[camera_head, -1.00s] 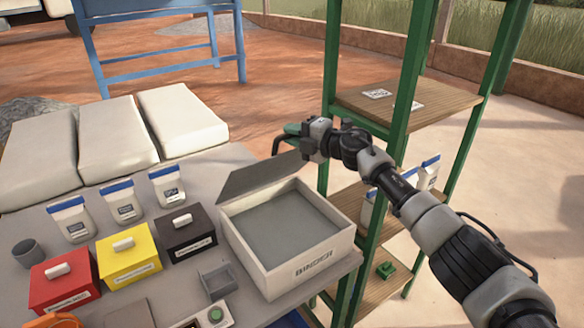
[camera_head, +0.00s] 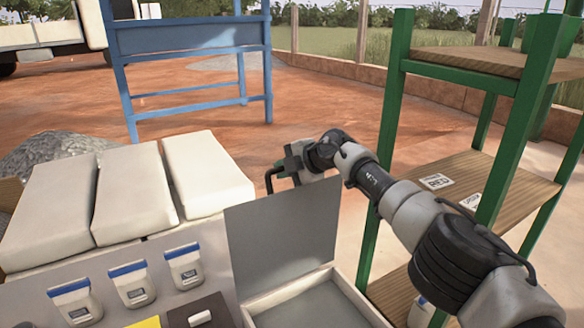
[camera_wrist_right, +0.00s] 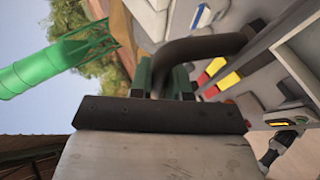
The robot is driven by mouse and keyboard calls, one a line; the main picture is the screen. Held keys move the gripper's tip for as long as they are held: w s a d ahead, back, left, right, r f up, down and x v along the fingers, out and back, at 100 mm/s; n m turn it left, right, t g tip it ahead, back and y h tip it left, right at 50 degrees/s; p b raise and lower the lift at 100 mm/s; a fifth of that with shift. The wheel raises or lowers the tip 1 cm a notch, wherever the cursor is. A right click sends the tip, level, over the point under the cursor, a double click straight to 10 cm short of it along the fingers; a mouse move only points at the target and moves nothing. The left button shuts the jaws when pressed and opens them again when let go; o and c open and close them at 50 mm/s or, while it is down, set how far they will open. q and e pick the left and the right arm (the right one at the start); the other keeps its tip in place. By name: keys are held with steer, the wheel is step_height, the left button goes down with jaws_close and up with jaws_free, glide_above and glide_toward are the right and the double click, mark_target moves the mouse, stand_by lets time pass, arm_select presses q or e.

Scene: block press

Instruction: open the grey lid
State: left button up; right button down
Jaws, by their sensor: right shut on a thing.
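The grey lid (camera_head: 284,236) stands raised, close to upright, at the back of the white binder box (camera_head: 318,306). The box's inside shows open in front of it; its lower front is cut off by the picture edge. My right gripper (camera_head: 284,170) is at the lid's top edge, shut on its dark curved handle (camera_head: 269,181). In the right wrist view the handle (camera_wrist_right: 200,47) runs between the green fingers of the gripper (camera_wrist_right: 161,80). My left gripper does not show in the head view.
A green shelf rack (camera_head: 392,130) stands close on the right, by my right arm.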

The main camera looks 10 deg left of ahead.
steer(key=shift+w+a+f, duration=0.1)
steer(key=shift+w+a, duration=0.05)
steer(key=shift+a, duration=0.05)
steer(key=c, duration=1.1)
jaws_free()
steer(key=shift+d, duration=0.1)
steer(key=shift+d+r+b, duration=0.35)
steer(key=shift+b, duration=0.05)
steer(key=b+v, duration=0.4)
steer(key=v, duration=0.5)
steer(key=shift+s+d+r+b, duration=0.2)
steer(key=shift+s+b, duration=0.1)
steer(key=shift+s, duration=0.15)
